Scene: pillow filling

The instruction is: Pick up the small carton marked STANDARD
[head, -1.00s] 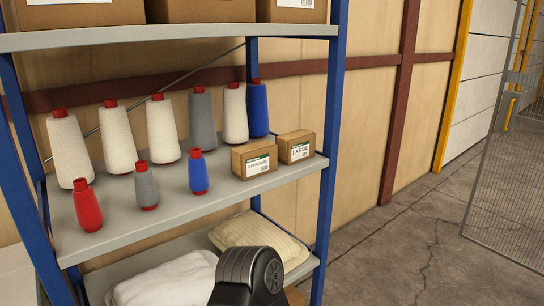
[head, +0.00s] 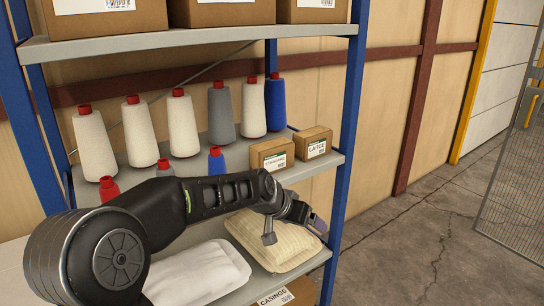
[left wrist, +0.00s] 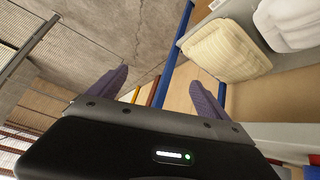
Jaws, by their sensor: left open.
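The small carton marked STANDARD (head: 271,155) sits on the middle shelf (head: 318,168) at its right end, upright and closed. A similar carton marked LARGE (head: 313,143) stands just to its right. My left arm reaches across the front of the shelving from the left. Its gripper (head: 307,217) is below and to the right of the STANDARD carton, in front of the lower shelf, apart from both cartons. In the left wrist view the gripper (left wrist: 158,88) has its two purple fingers wide apart with nothing between them. My right gripper is in neither view.
Thread cones (head: 178,123) stand behind on the middle shelf, with smaller spools in front, partly hidden by my arm. A cream cushion (head: 270,245) and a white one (head: 200,275) lie on the lower shelf. A blue post (head: 349,135) stands right of the cartons. Floor at right is clear.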

